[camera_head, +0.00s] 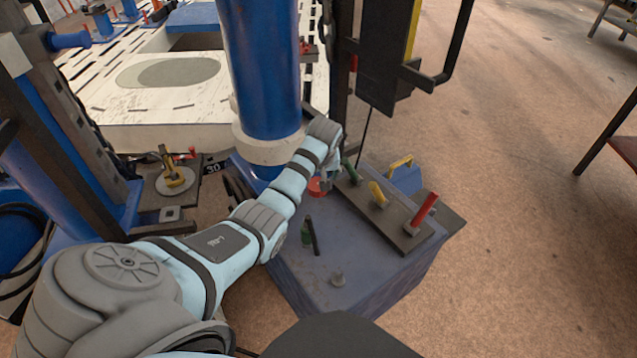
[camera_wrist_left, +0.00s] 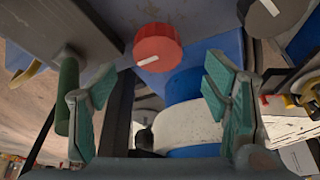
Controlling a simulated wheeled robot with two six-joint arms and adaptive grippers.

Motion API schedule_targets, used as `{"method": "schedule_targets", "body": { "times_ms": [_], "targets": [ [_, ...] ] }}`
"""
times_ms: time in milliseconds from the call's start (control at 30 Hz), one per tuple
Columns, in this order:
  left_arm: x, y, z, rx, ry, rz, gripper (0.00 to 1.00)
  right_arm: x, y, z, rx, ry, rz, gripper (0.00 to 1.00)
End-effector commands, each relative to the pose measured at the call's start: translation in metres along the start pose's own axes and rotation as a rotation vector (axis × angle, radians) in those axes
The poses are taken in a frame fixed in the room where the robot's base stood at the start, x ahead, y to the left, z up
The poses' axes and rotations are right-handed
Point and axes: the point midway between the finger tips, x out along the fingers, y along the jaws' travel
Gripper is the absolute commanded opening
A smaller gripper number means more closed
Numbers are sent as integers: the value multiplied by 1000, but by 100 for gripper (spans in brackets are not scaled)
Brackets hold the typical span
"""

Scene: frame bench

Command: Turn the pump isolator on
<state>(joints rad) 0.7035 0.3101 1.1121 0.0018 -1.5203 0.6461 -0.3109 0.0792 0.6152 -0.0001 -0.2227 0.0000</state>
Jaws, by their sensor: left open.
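A red rotary knob (camera_wrist_left: 158,46) with a white pointer mark sits on the blue-grey console top, ahead of my left gripper (camera_wrist_left: 160,98) in the left wrist view. The pointer mark lies nearly level, slightly tilted. The frames show no label saying which control is the pump isolator. The gripper's green-padded fingers are apart and empty, with the knob beyond the gap between them and no visible contact. In the head view the red knob (camera_head: 316,187) is partly hidden by my left gripper (camera_head: 330,174). My right gripper is not in view.
A lever plate (camera_head: 395,228) carries green (camera_head: 350,172), yellow (camera_head: 378,194) and red (camera_head: 424,209) handles. The green handle (camera_wrist_left: 67,97) stands close beside the left finger. A dark knob (camera_wrist_left: 278,14) is near the other side. A blue column (camera_head: 262,70) rises behind the console.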

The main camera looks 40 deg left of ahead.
Motion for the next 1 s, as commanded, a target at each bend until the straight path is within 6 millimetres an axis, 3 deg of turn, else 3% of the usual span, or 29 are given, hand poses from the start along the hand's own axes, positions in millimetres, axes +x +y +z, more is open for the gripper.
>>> {"method": "schedule_targets", "body": {
  "times_ms": [33, 200, 400, 567, 867, 1000],
  "targets": [
    [18, 0, 3, -1, -2, -1, 69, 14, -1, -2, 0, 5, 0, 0],
    [49, 2, 2, 2, -1, 2, 69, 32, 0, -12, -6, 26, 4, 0],
    [57, 2, 1, 4, 0, 3, 69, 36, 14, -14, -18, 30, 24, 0],
    [56, 3, 0, 4, 0, 3, 69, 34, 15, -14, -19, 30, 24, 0],
    [56, 3, 1, 5, 0, 3, 25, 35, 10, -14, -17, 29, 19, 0],
    [56, 3, 1, 6, -1, 3, 21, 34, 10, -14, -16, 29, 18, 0]
  ]
}}
